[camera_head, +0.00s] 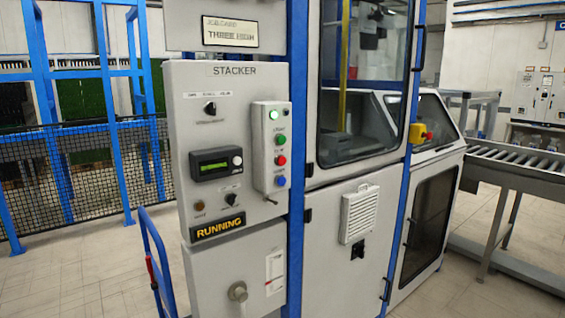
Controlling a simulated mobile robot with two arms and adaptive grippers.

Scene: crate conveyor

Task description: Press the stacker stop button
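A grey control panel (222,90) headed STACKER stands left of the middle. On its right side is a pale button box (267,200) with a column of controls. From top to bottom these are a lit green lamp (273,114) beside a small dark part, a green button (281,139), a red button (281,160) and a blue button (281,181). The small labels beside them are too blurred to read. A sign below reads RUNNING (221,228). Neither of my grippers is in view.
A red knob on a yellow box (420,133) sits on the blue machine post. A blue hand truck (155,262) stands at the panel's lower left. A roller conveyor (520,165) is at right. Mesh fencing (90,165) is at left. The floor at lower left is open.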

